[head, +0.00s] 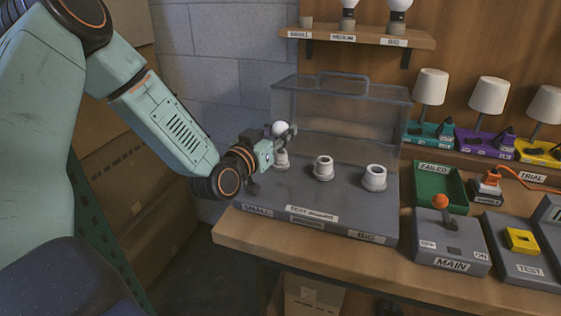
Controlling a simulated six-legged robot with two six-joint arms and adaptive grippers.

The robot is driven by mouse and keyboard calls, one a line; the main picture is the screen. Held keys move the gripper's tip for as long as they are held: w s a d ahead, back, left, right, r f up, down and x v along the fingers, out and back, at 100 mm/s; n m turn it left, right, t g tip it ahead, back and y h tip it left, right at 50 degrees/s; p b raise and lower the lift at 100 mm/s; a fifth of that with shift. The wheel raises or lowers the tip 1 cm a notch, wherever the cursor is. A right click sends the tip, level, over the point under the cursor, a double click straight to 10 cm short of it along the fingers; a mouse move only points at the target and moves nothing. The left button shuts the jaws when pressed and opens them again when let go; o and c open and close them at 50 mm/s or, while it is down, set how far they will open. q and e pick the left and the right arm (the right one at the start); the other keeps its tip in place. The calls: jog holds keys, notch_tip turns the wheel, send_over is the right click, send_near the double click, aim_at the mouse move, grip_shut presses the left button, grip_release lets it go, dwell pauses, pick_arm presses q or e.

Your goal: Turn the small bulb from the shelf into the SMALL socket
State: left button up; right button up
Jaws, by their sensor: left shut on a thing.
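My left gripper (280,137) is shut on the small bulb (281,128), whose white globe shows between the fingers. It holds the bulb right above the SMALL socket (282,160), the left one on the grey test board (348,212). The gripper partly hides the bulb's base, so I cannot tell whether it touches the socket or sits in it. The middle socket (323,168) and the BIG socket (374,178) are empty. On the shelf (365,36), the SMALL place (306,22) shows no bulb. My right gripper is not in view.
A clear cover (345,112) stands upright behind the sockets. The medium bulb (348,14) and big bulb (397,16) are on the shelf. Right of the board are a green FAILED tray (431,198), a MAIN lever box (449,252) and several lamps (488,98).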

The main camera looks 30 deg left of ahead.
pick_arm(q)
jog(key=shift+f, duration=0.2)
jog(key=shift+m+h+p, duration=0.4)
jog(key=shift+h+p, duration=0.2)
jog(key=shift+s+a+m+h+p, duration=0.1)
jog(key=shift+m+h+p, duration=0.55)
jog(key=shift+h, duration=0.45)
jog(key=shift+m+g+h+p, duration=0.4)
jog(key=shift+m+h+p, duration=0.25)
jog(key=shift+h, duration=0.45)
jog(key=m+h, duration=0.1)
jog(key=m+g+h, duration=0.1)
jog(key=shift+w+h, duration=0.2)
jog(key=shift+h, duration=0.1)
jog(key=shift+f+m+g+h, duration=0.1)
jog(key=shift+m+g+h, duration=0.35)
jog(key=shift+h, duration=0.25)
jog(key=shift+s+m+g+h, duration=0.15)
jog(key=shift+m+g+h, duration=0.1)
jog(key=shift+h, duration=0.15)
